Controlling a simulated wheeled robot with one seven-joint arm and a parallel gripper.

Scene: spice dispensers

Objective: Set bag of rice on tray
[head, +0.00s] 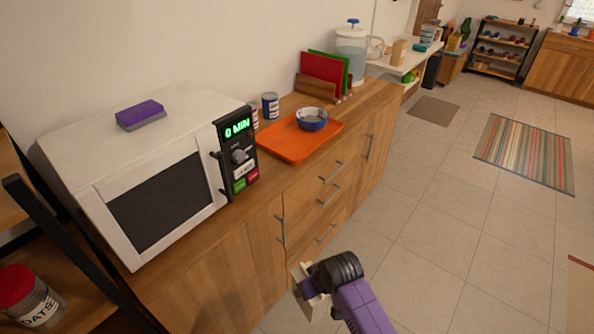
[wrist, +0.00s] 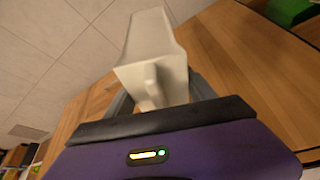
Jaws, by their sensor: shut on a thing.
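The orange tray (head: 282,146) lies on the wooden counter, right of the microwave. A blue-rimmed bowl (head: 312,124) stands on its right part, and its left part is bare. My gripper (head: 312,285) is at the lower middle of the head view, in front of the cabinet and apart from the tray. It is shut on a pale, cream-coloured bag, seemingly the bag of rice, which fills the upper middle of the wrist view (wrist: 152,45). In the head view my gripper hides part of the bag. No label shows on it.
A white microwave (head: 105,110) with a purple sponge (head: 140,113) on top stands left of the tray. Cans (head: 270,105) stand behind the tray. A rack with red and green boards (head: 322,75) and a drink dispenser (head: 351,52) are further back. The floor at right is open.

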